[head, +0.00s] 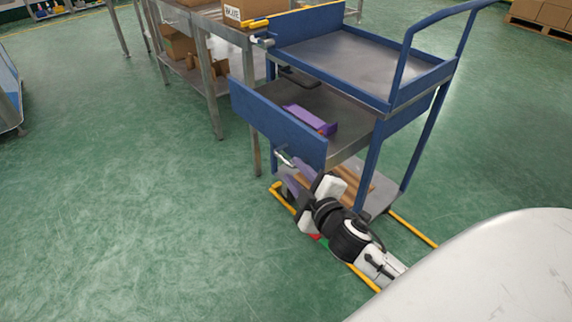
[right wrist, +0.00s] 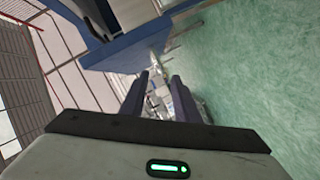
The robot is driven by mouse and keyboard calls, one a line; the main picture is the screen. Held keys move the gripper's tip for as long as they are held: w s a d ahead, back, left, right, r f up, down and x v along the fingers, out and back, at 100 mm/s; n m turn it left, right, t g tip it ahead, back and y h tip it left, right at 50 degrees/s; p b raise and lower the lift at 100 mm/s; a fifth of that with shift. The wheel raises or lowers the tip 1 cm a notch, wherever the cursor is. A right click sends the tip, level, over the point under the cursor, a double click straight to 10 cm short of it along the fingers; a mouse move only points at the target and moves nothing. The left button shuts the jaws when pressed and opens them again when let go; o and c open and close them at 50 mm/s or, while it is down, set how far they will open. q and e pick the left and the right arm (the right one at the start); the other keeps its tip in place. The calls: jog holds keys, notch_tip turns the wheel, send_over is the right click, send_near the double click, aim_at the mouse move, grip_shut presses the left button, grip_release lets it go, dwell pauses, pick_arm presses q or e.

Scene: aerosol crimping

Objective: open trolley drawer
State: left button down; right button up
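The blue trolley (head: 388,138) stands right of centre in the head view. Its drawer (head: 345,125) is pulled out, with the blue front panel (head: 278,122) well clear of the frame. A purple object (head: 308,118) lies inside. A small metal handle (head: 288,158) is on the front panel. My right gripper (head: 295,168) is at the lower right end of the panel, close to the handle. In the right wrist view its two dark fingers (right wrist: 161,82) stand apart, with nothing clearly between them. Whether they touch the handle cannot be told. My left gripper is not in view.
A metal workbench (head: 213,65) with cardboard boxes (head: 255,9) stands behind and left of the trolley. Yellow floor lines (head: 410,228) run beneath the trolley. A white rounded surface (head: 490,270) fills the lower right.

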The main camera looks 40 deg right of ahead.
aim_at(286, 160)
jog(key=b+x, duration=0.1)
jog(key=x, duration=0.5)
jog(key=shift+w+f, duration=0.2)
jog(key=shift+w, duration=0.15)
jog(key=c, duration=0.7)
grip_shut()
